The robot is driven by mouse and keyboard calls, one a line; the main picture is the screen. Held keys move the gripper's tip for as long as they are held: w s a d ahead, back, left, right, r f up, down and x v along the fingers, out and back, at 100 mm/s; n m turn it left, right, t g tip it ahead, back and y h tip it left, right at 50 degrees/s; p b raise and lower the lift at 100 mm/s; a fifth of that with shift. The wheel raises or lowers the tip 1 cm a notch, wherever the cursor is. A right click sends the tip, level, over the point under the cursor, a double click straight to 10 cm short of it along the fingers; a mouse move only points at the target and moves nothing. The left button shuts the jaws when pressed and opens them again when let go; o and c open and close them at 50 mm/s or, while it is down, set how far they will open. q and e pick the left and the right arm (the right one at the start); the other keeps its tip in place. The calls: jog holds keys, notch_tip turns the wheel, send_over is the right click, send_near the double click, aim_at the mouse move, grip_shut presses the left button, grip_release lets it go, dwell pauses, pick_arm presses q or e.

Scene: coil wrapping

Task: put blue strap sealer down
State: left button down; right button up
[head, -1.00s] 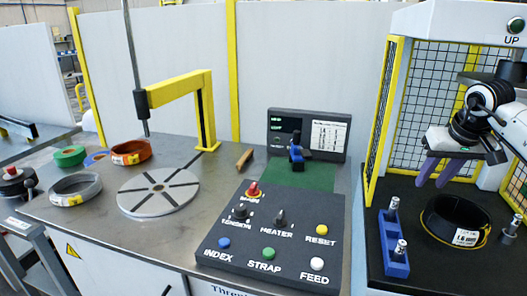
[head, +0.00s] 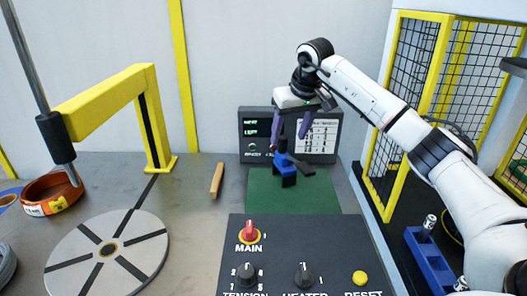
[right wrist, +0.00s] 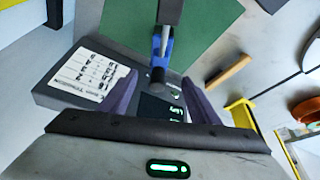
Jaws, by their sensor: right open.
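The blue strap sealer (head: 284,164), blue with dark grey parts, stands on the green mat (head: 262,200) in front of the dark display panel (head: 254,127). My right gripper (head: 291,143) is open, its purple fingers pointing down just above the sealer. In the right wrist view the sealer (right wrist: 163,45) lies between and beyond the two spread fingers (right wrist: 160,88), with no finger visibly closed on it. The exact gap between fingers and sealer is hard to tell. My left gripper is not in view.
A control box (head: 325,253) with knobs stands in front of the mat. A wooden-coloured bar (head: 217,180) lies to its left. A grey turntable (head: 75,262), a yellow arm post (head: 157,130) and an orange coil (head: 66,192) are further left. A yellow-framed mesh cage (head: 386,165) is right.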

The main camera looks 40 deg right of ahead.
aim_at(284, 154)
jog(key=shift+w+d+f, duration=0.1)
jog(key=shift+w+f, duration=0.5)
jog(key=shift+w, duration=0.1)
jog(key=shift+d+f, duration=0.2)
jog(key=shift+f, duration=1.3)
jog(key=x, duration=0.4)
jog(key=shift+f+p, duration=0.35)
jog(key=shift+p, duration=0.05)
jog(key=shift+w+f, duration=0.1)
jog(key=shift+f, duration=0.2)
grip_shut()
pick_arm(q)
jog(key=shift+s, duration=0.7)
pick_arm(e)
jog(key=shift+r, duration=0.15)
